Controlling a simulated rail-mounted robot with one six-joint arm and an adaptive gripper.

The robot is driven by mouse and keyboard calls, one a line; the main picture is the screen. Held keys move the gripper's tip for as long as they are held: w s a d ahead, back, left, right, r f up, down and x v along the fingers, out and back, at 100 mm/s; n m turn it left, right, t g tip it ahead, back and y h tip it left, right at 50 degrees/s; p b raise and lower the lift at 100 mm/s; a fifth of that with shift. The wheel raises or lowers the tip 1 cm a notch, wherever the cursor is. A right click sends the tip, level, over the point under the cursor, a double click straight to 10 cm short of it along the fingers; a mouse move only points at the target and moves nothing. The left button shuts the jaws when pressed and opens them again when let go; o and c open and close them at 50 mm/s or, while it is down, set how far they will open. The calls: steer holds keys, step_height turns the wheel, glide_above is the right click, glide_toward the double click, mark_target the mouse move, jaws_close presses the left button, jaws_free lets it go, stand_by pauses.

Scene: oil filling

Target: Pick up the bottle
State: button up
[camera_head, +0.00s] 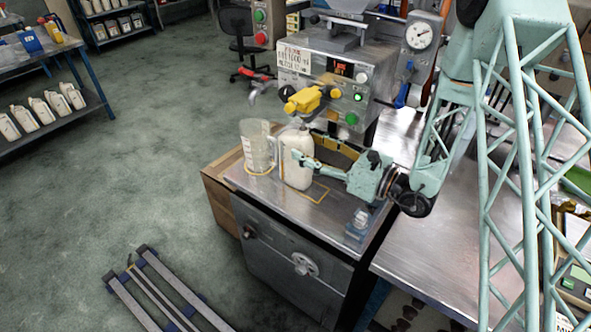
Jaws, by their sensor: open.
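A white bottle (297,172) stands upright on the metal top of the cabinet, under the filling machine. The far finger is partly hidden.
A clear measuring jug (257,147) stands just left of the bottle, close to it. The filling machine (330,85) with a yellow valve (305,100) is behind. A small clear container (359,222) sits at the cabinet's right front. Bare metal (300,212) lies in front of the bottle.

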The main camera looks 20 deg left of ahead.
mark_target(296, 141)
steer(key=shift+w+a, duration=0.1)
steer(key=shift+a, duration=0.05)
stand_by(0.3)
steer(key=shift+b+x, duration=0.55)
steer(key=shift+x, duration=1.9)
steer(key=shift+w, duration=0.1)
steer(key=shift+c, duration=0.7)
steer(key=c, duration=1.6)
